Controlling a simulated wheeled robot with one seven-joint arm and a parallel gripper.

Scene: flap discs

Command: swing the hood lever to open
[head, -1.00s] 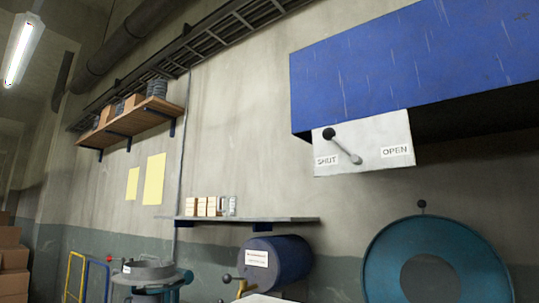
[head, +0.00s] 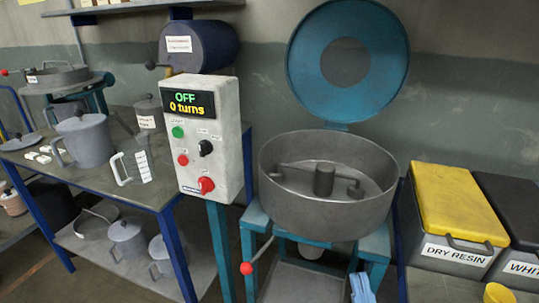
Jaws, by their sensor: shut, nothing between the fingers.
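The hood lever and its blue hood are out of view in the head view now. My gripper is not in view either. Below where the hood was seen, a grey round mixing pan (head: 290,196) stands on a teal frame, with a bar and a hub inside it. Its teal round lid (head: 304,64) stands raised behind it. A white control box (head: 205,98) to the left of the pan reads OFF and 0 turns.
A workbench (head: 150,192) with grey jugs (head: 85,142) stands at the left. A yellow-lidded dry resin bin (head: 450,212) and a dark-lidded bin (head: 515,205) stand at the right. A red-knobbed handle (head: 247,268) sticks out below the pan.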

